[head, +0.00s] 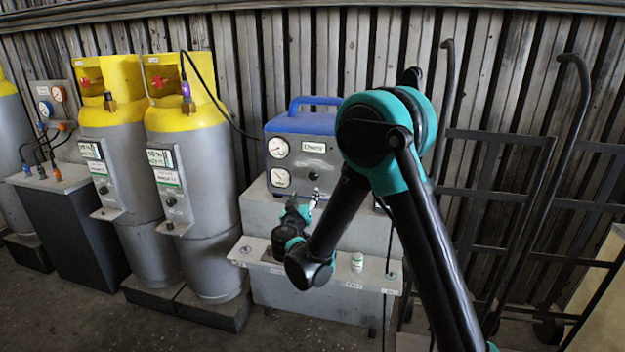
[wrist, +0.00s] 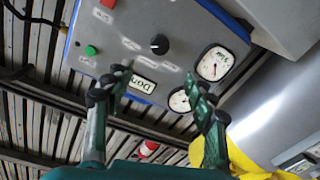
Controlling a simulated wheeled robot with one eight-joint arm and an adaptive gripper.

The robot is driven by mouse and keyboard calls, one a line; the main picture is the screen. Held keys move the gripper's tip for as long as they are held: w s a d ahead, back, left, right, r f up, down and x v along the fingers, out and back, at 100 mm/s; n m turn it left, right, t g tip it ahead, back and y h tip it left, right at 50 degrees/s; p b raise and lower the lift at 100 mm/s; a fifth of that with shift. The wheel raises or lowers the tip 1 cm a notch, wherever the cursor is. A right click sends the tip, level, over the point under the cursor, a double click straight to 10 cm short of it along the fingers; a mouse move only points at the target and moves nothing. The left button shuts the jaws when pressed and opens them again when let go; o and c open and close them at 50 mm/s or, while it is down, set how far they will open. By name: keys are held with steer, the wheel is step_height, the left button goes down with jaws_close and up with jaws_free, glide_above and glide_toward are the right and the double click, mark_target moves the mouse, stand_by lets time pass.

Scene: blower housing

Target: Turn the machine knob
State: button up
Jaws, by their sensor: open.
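The machine (head: 318,152) is a grey box with a blue top and handle, standing on a grey bench against the wall. Its front panel carries two round gauges and a label. In the wrist view, where the panel appears upside down, the black round knob (wrist: 159,44) sits near a green button (wrist: 90,50). My gripper (head: 306,204) is in front of the lower panel. In the wrist view my gripper (wrist: 158,82) is open and empty, its fingers spread to either side below the knob in the picture. I see no contact with the knob.
Yellow-topped grey cylinders (head: 188,165) stand to the left. A small white bottle (head: 357,261) stands on the bench's front ledge (head: 330,278). Black hand trucks (head: 500,195) lean at the right. A dark hose runs from a cylinder toward the machine.

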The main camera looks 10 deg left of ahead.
mark_target(313, 176)
steer(key=w, duration=1.4)
steer(key=shift+a, duration=0.2)
steer(key=c, duration=1.2)
steer(key=shift+o, duration=0.2)
